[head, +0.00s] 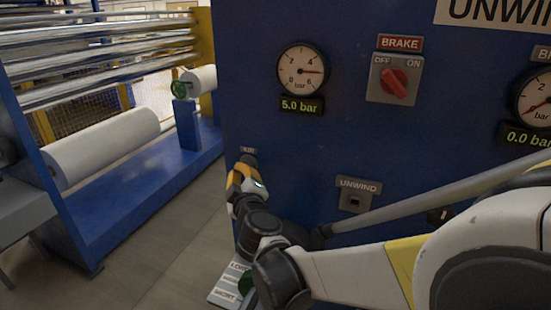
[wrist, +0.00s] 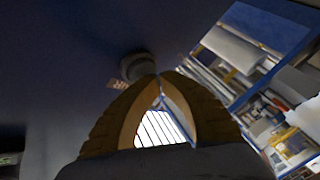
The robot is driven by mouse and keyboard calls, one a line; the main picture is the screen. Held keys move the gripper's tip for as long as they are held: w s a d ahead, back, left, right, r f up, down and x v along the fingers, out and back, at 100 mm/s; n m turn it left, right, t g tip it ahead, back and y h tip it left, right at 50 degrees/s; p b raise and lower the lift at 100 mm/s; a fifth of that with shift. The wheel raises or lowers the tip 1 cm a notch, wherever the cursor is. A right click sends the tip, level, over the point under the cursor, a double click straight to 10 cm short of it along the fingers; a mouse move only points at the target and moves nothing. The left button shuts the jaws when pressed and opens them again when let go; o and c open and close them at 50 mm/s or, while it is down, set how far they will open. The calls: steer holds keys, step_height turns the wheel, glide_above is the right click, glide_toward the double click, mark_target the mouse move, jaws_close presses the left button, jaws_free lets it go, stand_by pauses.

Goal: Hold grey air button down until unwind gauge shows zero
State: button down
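The grey air button (wrist: 138,66) is a round knob on the dark blue panel in the wrist view. My gripper's fingertips (wrist: 158,76) meet at its lower right edge, with nothing between them. I cannot tell whether they touch or press it. In the head view my gripper (head: 246,164) is at the panel just below a small, hard-to-read label (head: 249,150) and hides the button. The left gauge (head: 302,70) has its needle near 5, and its display (head: 302,106) reads 5.0 bar. No name label for this gauge shows.
A red brake switch (head: 395,82) and a square UNWIND control (head: 355,202) are on the panel. A second gauge (head: 536,100) at the right edge reads 0.0 bar. A white roll (head: 105,145) and metal rollers stand left. Open floor (head: 165,230) lies between.

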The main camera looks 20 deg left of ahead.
steer(key=shift+w+d, duration=0.1)
steer(key=shift+w, duration=0.3)
stand_by(2.7)
stand_by(0.4)
steer(key=shift+s, duration=0.95)
steer(key=shift+s, duration=0.1)
steer(key=s, duration=0.4)
steer(key=shift+s+a, duration=0.3)
steer(key=shift+s, duration=0.1)
